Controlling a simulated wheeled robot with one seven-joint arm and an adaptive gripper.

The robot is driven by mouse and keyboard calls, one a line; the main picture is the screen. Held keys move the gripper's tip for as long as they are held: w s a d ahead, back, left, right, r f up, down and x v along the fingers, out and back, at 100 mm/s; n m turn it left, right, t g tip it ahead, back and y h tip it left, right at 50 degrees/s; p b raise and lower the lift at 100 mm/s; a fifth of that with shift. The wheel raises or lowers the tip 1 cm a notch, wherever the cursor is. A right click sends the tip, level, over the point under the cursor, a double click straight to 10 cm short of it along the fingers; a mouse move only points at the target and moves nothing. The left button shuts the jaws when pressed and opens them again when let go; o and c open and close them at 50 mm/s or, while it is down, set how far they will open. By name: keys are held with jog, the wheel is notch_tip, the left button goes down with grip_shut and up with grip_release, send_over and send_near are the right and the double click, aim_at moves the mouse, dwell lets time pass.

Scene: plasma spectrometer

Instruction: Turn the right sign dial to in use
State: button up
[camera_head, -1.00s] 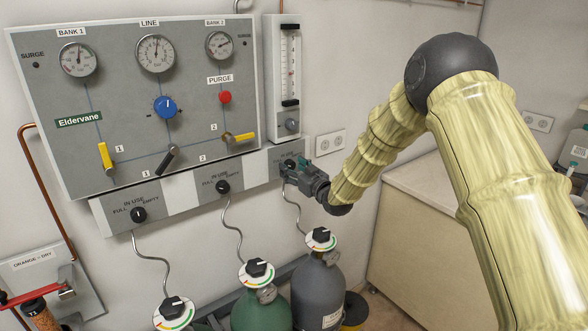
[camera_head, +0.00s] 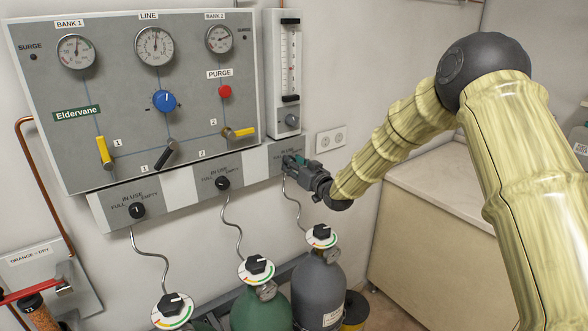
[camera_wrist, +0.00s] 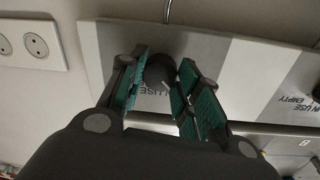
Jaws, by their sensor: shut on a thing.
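The right sign dial is a black knob (camera_wrist: 160,70) on the right end of the grey sign strip (camera_head: 262,160) below the big panel. In the head view my gripper hides most of that dial. My gripper (camera_head: 290,163) reaches it from the right. In the wrist view my gripper (camera_wrist: 162,82) has its green-padded fingers on both sides of the knob, shut on it. The knob's pale pointer line shows near the right finger. The lettering beside the dial is partly covered, with "USE" readable. Two similar dials sit on the strip, a middle one (camera_head: 222,183) and a left one (camera_head: 137,211).
The panel (camera_head: 210,105) with gauges and valves hangs above the strip. A flowmeter (camera_head: 290,70) is above my gripper. Gas cylinders (camera_head: 318,285) stand below with thin hoses rising. A counter (camera_head: 430,190) is at the right.

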jog(key=shift+m+g+b, duration=0.3)
jog(key=shift+m+b, duration=1.9)
jog(key=shift+m, duration=2.1)
jog(key=o, duration=1)
jog(key=shift+o, duration=0.2)
jog(key=v, duration=1.2)
